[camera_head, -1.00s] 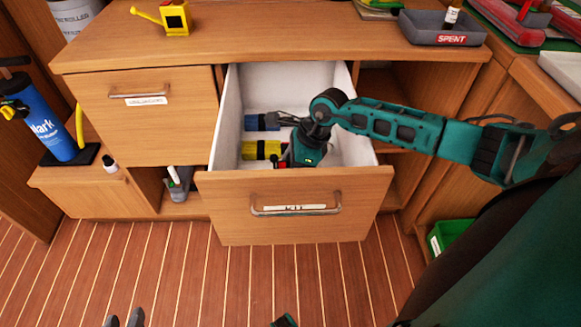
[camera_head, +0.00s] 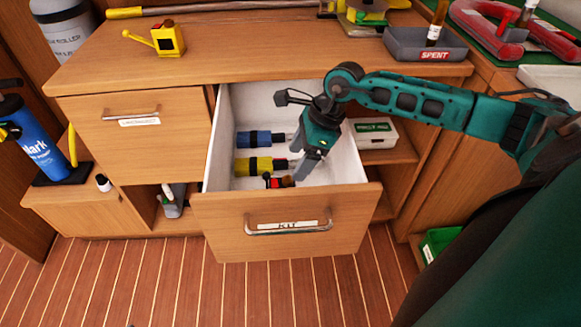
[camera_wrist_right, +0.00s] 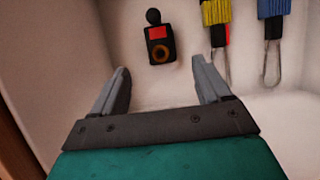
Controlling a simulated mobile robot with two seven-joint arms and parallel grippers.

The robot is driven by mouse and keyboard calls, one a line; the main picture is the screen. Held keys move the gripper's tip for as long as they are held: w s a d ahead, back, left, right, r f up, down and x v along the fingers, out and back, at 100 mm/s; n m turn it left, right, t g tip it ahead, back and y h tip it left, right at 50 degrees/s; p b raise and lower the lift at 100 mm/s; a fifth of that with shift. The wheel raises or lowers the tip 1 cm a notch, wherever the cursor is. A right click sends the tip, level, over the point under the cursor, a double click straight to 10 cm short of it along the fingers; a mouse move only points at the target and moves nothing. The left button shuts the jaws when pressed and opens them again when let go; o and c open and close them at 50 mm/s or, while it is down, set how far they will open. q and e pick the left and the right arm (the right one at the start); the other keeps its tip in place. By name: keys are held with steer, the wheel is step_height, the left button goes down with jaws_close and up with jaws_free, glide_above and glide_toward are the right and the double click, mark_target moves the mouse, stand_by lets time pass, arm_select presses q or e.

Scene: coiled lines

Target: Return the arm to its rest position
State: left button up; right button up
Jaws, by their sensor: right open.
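My right arm reaches in from the right in the head view. Its gripper (camera_head: 305,172) hangs fingers down over the right part of the open KIT drawer (camera_head: 215,215), open and empty. In the drawer lie a blue coiled line (camera_head: 258,138), a yellow coiled line (camera_head: 257,165) and a small black and red item (camera_head: 280,181). In the right wrist view, the black and red item (camera_wrist_right: 159,45) lies beyond the open fingertips (camera_wrist_right: 165,82), apart from them. The yellow (camera_wrist_right: 217,12) and blue (camera_wrist_right: 272,9) bundles show with metal clips. My left gripper is not visible.
The counter (camera_head: 250,58) above holds a yellow can (camera_head: 168,40) and a grey SPENT tray (camera_head: 400,52). A white box with a green label (camera_head: 374,132) sits on the shelf right of the drawer. A closed drawer (camera_head: 150,150) is at left. The floor in front is clear.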

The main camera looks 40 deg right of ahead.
steer(key=shift+v, duration=0.95)
